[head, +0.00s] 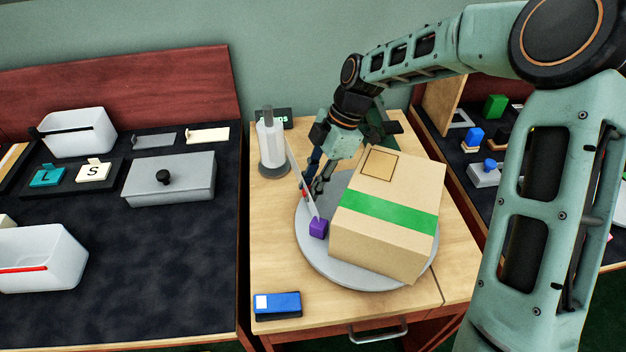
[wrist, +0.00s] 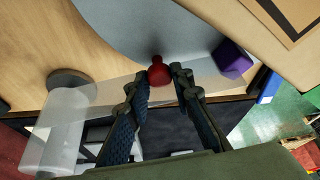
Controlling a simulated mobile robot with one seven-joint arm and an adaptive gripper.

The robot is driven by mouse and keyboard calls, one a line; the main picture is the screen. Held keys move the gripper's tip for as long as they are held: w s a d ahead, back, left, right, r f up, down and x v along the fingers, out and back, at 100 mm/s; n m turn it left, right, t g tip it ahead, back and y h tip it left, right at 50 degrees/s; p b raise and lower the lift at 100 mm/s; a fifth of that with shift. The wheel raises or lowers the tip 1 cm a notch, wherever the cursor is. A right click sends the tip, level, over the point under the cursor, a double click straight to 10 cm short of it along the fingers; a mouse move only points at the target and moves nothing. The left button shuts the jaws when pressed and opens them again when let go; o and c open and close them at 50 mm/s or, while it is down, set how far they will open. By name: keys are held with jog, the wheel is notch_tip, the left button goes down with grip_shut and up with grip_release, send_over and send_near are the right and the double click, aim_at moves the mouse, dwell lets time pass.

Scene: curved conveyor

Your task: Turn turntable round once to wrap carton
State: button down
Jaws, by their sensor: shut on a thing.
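The carton (head: 385,235), tan with a green band and a brown-outlined square on top, sits on the round grey turntable (head: 312,258). A purple block (head: 318,229) is on the turntable beside the carton; it also shows in the wrist view (wrist: 231,59). A clear film roll (head: 271,142) stands upright behind left, with a film strip (wrist: 118,88) stretched from it towards the purple block. My gripper (head: 312,186) is at the turntable's left rear edge. In the wrist view its fingers (wrist: 157,85) are shut on a red knob (wrist: 157,71) at the turntable's edge.
A blue box (head: 277,305) with a white label lies at the front left of the wooden table (head: 268,240). A dark-topped bench to the left holds white bins (head: 40,258) and a grey lidded box (head: 170,178). Another bench with small coloured items (head: 495,106) is at right.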

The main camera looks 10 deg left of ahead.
jog(key=shift+s, duration=0.15)
dwell(0.4)
jog(key=c, duration=1.7)
grip_release()
jog(key=v, duration=1.2)
jog(key=shift+a, duration=0.15)
